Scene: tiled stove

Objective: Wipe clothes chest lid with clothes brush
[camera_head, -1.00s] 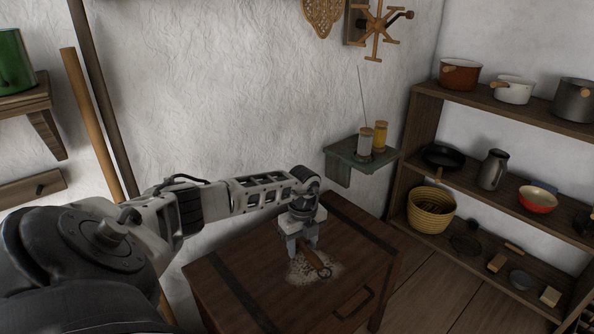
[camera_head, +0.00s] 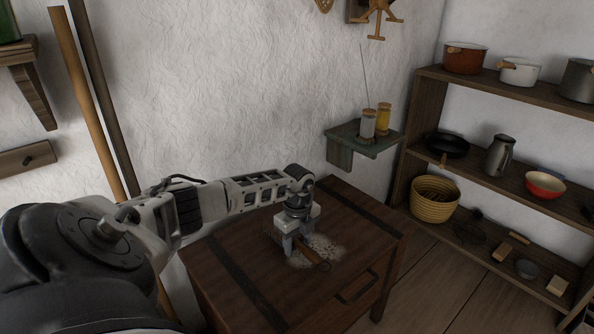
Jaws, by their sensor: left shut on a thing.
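The clothes chest (camera_head: 243,280) is a dark wooden box with darker bands across its lid and a handle on its front. A pale dusty patch (camera_head: 326,246) lies on the lid. The clothes brush (camera_head: 314,257) has a brown wooden handle and lies low at the patch. My left gripper (camera_head: 296,246) points down over the lid and is shut on the brush. The gripper hides part of the brush, and I cannot tell if its bristles touch the lid. My right gripper is not in view.
A wooden shelf unit (camera_head: 420,110) with pots, a basket (camera_head: 434,200) and small items is at the right. Two poles (camera_head: 88,110) lean on the wall at left. Floor is clear right of the chest.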

